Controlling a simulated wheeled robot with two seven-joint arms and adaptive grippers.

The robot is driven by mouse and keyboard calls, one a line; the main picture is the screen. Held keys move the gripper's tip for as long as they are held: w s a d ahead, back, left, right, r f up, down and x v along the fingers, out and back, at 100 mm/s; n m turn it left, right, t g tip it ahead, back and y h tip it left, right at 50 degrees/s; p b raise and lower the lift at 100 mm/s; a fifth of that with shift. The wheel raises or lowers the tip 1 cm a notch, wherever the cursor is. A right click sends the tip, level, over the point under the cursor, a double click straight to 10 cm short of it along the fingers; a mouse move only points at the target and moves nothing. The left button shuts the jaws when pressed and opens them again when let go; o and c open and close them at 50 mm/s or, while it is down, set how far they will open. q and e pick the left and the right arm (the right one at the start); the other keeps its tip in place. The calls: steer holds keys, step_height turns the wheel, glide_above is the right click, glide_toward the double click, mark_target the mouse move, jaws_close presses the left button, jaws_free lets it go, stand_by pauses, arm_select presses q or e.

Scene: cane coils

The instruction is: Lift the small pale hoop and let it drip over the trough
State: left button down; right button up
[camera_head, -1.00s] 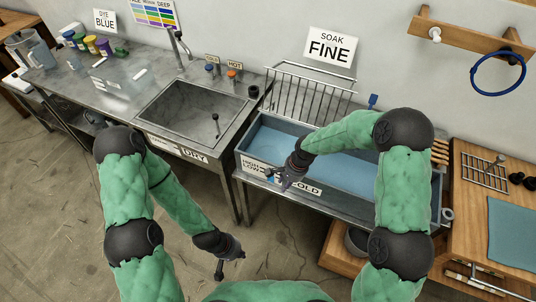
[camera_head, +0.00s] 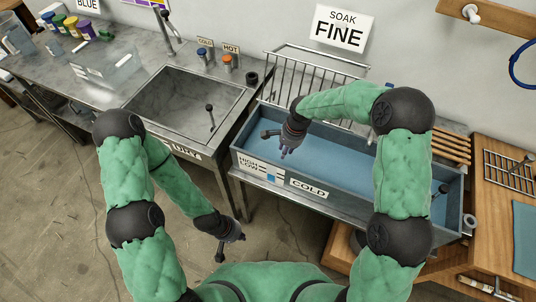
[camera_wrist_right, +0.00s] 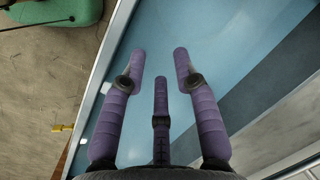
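The trough (camera_head: 340,203) is a long grey tank of blue water with HIGH, LOW and COLD labels on its front. I cannot make out a small pale hoop in either view. My right gripper (camera_head: 285,153) is over the left part of the trough. In the right wrist view its purple fingers (camera_wrist_right: 158,65) are spread apart with nothing between them, above the blue water (camera_wrist_right: 230,45). My left gripper (camera_head: 240,238) hangs low over the floor in front of the sink bench, holding nothing that I can see. Its fingers are too small to judge.
A wire rack (camera_head: 310,75) stands behind the trough. A metal sink (camera_head: 185,105) is to its left. A wooden bench (camera_head: 490,210) with a wire grid (camera_head: 508,170) is at right. A blue hoop (camera_head: 515,77) hangs on the wall, cut by the frame edge.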

steer(key=f+b, duration=0.1)
steer(key=f, duration=0.2)
steer(key=a+f+b, duration=0.1)
steer(key=f, duration=0.3)
steer(key=f+b, duration=0.1)
steer(key=f, duration=0.3)
steer(key=shift+w+a, duration=0.3)
steer(key=shift+w+a+f, duration=0.1)
steer(key=shift+f, duration=0.35)
steer(key=shift+c, duration=0.3)
jaws_close()
